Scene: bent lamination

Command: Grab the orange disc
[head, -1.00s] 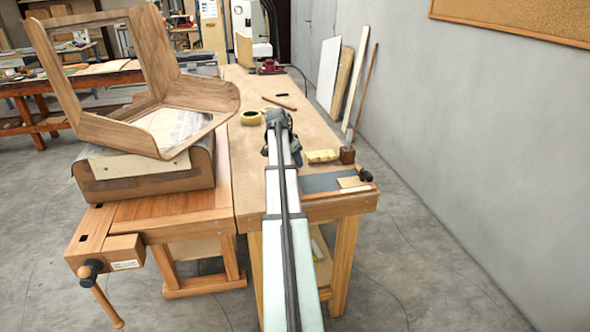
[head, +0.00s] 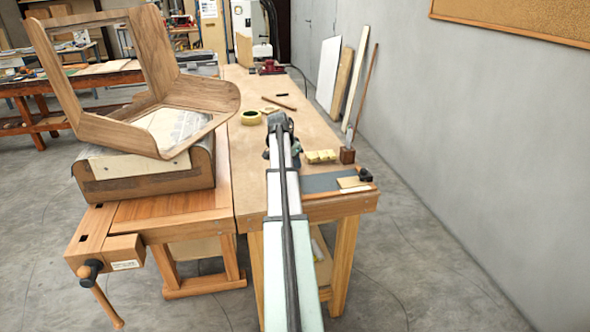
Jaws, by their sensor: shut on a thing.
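My gripper (head: 280,127) is at the far end of my arm, over the middle of the tan workbench (head: 238,120). I see it from behind, and my own wrist covers its fingertips. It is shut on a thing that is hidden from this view. No orange disc shows anywhere on the open bench top, so I cannot see whether it is what the jaws hold.
A tape roll (head: 251,117) lies left of my gripper. Yellow blocks (head: 320,156) and a dark wooden block (head: 347,155) are to its right. A stick (head: 279,102) lies beyond. A bent wooden shell (head: 150,110) stands at left. The far bench top is mostly clear.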

